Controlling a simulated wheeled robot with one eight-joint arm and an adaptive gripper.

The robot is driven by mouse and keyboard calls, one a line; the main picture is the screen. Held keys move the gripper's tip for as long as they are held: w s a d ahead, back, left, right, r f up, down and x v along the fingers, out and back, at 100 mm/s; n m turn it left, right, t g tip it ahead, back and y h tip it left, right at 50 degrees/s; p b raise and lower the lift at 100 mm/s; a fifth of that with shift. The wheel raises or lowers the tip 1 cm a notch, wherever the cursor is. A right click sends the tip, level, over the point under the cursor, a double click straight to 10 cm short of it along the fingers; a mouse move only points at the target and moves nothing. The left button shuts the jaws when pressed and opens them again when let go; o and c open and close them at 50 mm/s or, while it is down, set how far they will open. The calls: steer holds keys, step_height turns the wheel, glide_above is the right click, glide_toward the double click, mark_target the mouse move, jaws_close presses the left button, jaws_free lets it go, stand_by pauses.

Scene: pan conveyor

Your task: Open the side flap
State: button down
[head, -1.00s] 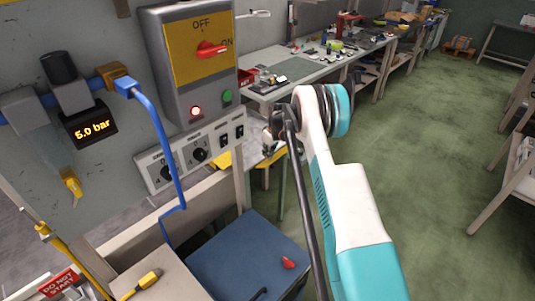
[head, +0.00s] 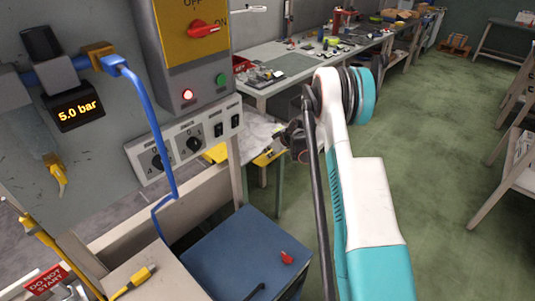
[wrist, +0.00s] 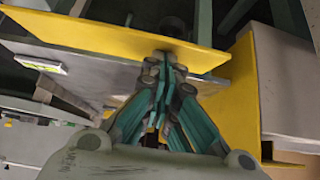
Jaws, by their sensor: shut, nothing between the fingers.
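My gripper (wrist: 166,62) is shut and empty. In the wrist view its fingertips overlap the lower edge of a long yellow panel (wrist: 95,36); I cannot tell whether they touch it. Another yellow panel (wrist: 245,85) stands to the right of the fingers. I cannot tell for sure which of these is the side flap. In the head view my gripper (head: 292,138) is beyond the control panel, beside a yellow-edged grey part (head: 268,157) that the panel and post partly hide.
The grey control box with a red switch (head: 203,29) and the knob panel (head: 185,145) stand left of my arm. A blue-topped surface (head: 225,255) with a red object (head: 287,257) lies below. A workbench (head: 285,68) runs behind.

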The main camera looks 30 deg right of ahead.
steer(key=shift+s+d+f, duration=0.1)
steer(key=shift+s+f, duration=0.1)
steer(key=shift+f, duration=0.1)
stand_by(0.5)
